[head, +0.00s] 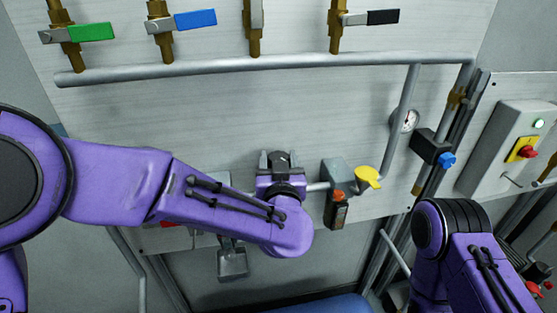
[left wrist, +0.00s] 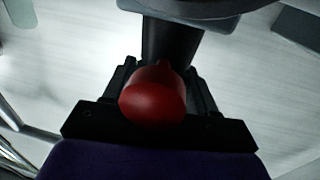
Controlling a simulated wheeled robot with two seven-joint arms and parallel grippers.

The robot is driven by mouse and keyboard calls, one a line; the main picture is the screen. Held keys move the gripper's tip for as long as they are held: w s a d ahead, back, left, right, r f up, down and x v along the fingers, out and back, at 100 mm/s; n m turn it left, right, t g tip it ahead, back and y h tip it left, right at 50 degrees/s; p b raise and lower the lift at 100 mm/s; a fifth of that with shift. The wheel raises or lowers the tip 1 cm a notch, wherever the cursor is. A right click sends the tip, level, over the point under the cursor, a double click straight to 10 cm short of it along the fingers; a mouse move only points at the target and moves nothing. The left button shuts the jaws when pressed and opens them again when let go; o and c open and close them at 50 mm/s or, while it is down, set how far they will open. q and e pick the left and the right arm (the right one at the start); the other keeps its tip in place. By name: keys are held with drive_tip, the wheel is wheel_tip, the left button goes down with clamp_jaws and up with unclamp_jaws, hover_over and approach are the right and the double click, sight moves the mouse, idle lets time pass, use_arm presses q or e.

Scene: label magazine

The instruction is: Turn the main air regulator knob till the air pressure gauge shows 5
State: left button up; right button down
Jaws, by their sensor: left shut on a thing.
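My left gripper (head: 280,160) is at the lower middle of the panel, fingers pointing at it. It is shut on a dark part with a rounded red knob (left wrist: 153,100), seen between the fingers in the left wrist view; I cannot tell whether this is the main air regulator knob. A small round white gauge (head: 408,120) sits on the grey pipe at the right; its reading is too small to make out. A blue knob (head: 447,160) is on a black block below the gauge. My right arm shows at the lower right, its gripper out of view.
A yellow funnel-like part (head: 368,177) and an orange-topped dark unit (head: 337,207) are just right of my left gripper. Valves with green (head: 91,33), blue (head: 195,20) and black (head: 383,17) levers line the top. A switch box (head: 510,150) with a red-yellow switch is at the right.

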use_arm(q)
drive_tip(key=o, duration=1)
drive_tip(key=shift+c, duration=0.2)
drive_tip(key=shift+s, duration=0.35)
drive_tip(key=s+b, duration=0.2)
drive_tip(key=s, duration=0.8)
drive_tip(key=shift+d+b, duration=0.2)
drive_tip(key=shift+b, duration=0.2)
